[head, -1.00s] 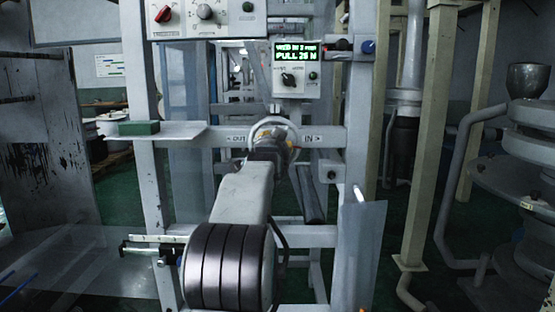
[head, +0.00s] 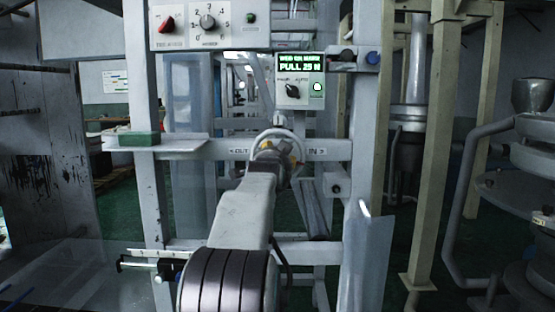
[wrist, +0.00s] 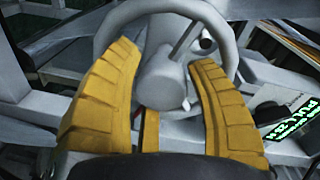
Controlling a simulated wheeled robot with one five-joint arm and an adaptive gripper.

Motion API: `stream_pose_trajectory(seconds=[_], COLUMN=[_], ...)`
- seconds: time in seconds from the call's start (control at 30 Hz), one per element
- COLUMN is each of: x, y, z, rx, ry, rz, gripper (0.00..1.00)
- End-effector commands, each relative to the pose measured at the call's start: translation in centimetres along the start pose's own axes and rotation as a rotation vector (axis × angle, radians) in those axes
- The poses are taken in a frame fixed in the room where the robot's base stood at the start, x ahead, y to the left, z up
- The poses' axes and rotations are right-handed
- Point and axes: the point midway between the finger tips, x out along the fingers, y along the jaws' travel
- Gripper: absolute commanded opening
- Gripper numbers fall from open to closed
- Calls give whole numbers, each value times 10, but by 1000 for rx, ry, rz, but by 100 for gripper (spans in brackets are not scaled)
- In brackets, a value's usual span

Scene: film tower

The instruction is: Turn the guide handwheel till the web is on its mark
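The guide handwheel (head: 300,155) is a pale ring on the cross rail, between the words OUT and IN. In the wrist view the handwheel (wrist: 228,38) fills the top, with its spoke and thick grey hub in the middle. My arm hides part of the wheel in the head view. The display (head: 300,63) above reads WEB ON MARK, PULL 25 N. The lamp (head: 317,88) below it is lit.
A control box (head: 208,25) with a red switch and a numbered dial is at the top. A green block (head: 139,139) lies on a small shelf (head: 180,147) left of the wheel. Frame posts flank my arm; stacked grey machinery (head: 530,160) stands at the right.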

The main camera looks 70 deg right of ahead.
Motion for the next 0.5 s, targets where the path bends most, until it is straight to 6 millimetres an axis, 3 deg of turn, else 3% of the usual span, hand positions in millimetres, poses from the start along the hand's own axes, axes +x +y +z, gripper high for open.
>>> stream_pose_trajectory(seconds=[0.2,0.5], x=[0,-2], y=[0,-1], z=[-1,-2], rx=[0,0], ry=[3,4], rz=[-1,-2], gripper=[70,70])
